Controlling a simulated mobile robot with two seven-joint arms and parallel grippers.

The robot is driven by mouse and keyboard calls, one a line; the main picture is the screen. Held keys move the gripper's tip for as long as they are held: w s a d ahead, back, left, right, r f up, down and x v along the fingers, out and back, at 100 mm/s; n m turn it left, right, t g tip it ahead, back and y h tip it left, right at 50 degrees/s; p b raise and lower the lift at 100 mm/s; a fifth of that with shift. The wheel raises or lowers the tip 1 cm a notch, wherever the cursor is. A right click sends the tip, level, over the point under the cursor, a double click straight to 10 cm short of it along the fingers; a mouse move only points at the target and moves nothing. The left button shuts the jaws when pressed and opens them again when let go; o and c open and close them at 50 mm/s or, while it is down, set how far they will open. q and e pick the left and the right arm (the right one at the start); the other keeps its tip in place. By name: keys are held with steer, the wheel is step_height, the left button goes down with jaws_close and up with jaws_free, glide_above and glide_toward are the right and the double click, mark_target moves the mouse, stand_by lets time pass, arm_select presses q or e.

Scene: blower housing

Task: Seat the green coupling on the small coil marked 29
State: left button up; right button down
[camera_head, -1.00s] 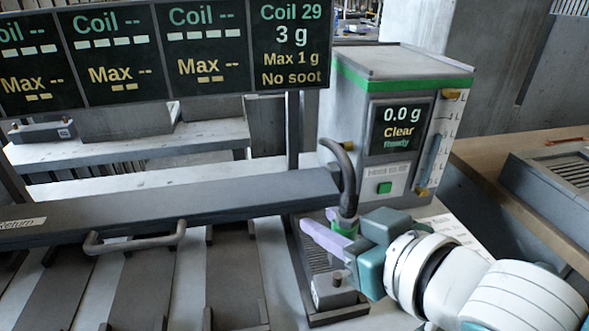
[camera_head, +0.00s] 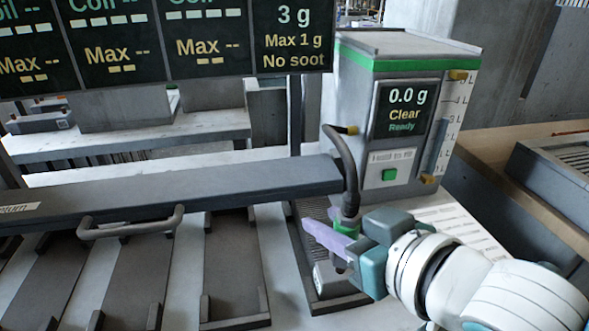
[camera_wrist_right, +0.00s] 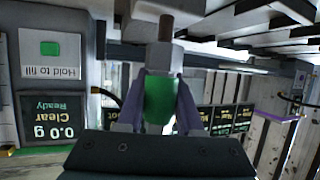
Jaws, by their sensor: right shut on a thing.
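My right gripper (camera_head: 335,232) is shut on the green coupling (camera_head: 346,222), which hangs at the end of a dark hose (camera_head: 350,170). In the right wrist view the coupling (camera_wrist_right: 160,98) sits between the two purple fingers. The small coil (camera_head: 326,282) is a grey block on a dark ribbed tray, just below the fingers and partly hidden by them. A grey block with a brown stub (camera_wrist_right: 166,27) shows beyond the fingertips in the wrist view. The coupling looks apart from the coil, though the gap is hard to judge. No number is readable on the coil. My left gripper is not in view.
A grey filling machine (camera_head: 390,95) stands behind, its screen reading 0.0 g, Clear, Ready. A long dark bar with a handle (camera_head: 130,228) lies to the left above several dark trays. A sign (camera_head: 292,40) reads 3 g, Max 1 g, No soot.

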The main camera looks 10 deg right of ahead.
steer(key=shift+f+b, duration=0.85)
steer(key=shift+f, duration=0.25)
steer(key=shift+c, duration=2.4)
jaws_free()
steer(key=p+v, duration=0.2)
steer(key=v, duration=0.8)
steer(key=shift+r, duration=0.1)
steer(key=s+d+r+m+g+h+p, duration=0.1)
steer(key=s+d+r+g+h+p, duration=0.2)
steer(key=s, duration=0.4)
steer(key=s+d+r+m+g+h+p, duration=0.1)
steer(key=s+d+g+p, duration=0.15)
steer(key=s+g, duration=0.35)
step_height(320, 180, up, 37)
steer(key=s+p, duration=0.1)
steer(key=p, duration=3.7)
steer(key=shift+s+a, duration=0.2)
steer(key=shift+a, duration=0.2)
